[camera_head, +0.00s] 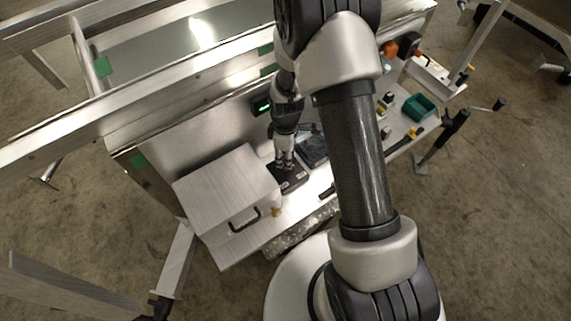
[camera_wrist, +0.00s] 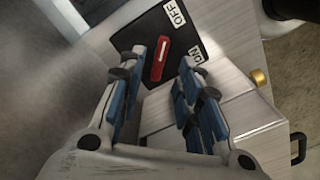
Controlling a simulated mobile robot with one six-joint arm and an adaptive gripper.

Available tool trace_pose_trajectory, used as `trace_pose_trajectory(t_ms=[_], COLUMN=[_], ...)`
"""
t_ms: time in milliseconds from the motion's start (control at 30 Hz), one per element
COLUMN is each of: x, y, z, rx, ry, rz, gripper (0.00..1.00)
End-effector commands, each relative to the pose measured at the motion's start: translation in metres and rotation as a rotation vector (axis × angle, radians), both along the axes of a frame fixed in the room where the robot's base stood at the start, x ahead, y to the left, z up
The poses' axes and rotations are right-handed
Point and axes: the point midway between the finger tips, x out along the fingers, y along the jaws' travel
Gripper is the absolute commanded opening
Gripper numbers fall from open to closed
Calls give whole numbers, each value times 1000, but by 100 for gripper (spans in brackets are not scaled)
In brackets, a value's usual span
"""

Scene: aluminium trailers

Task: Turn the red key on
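The red key (camera_wrist: 160,58) sits on a black panel (camera_wrist: 205,22) in the wrist view. Its long side runs roughly up and down the picture, its upper end nearer the white OFF label (camera_wrist: 174,13) than the ON label (camera_wrist: 197,55). My gripper (camera_wrist: 168,75) is open, with blue-padded fingers on either side of the key in the picture. I cannot tell whether they touch it. In the head view my gripper (camera_head: 284,163) is over the black panel (camera_head: 294,182) on the bench, and the key is hidden or too small to make out.
A silver box (camera_head: 225,185) with a black handle (camera_head: 244,221) stands just left of the panel. A dark device (camera_head: 313,150) lies close behind my gripper. A green bin (camera_head: 418,107) and several small parts sit at the bench's right. A metal wall rises behind.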

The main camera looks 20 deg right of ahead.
Motion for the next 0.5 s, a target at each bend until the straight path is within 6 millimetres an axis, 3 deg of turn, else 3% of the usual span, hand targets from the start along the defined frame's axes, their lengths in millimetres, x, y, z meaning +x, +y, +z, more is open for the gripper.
trace_pose_trajectory(t_ms=[33,200,500], x=[0,0,0], y=[0,0,0], z=[-13,-34,-43], rx=[0,0,0], ry=[1,0,-1], rz=[0,0,0], gripper=[32,32,32])
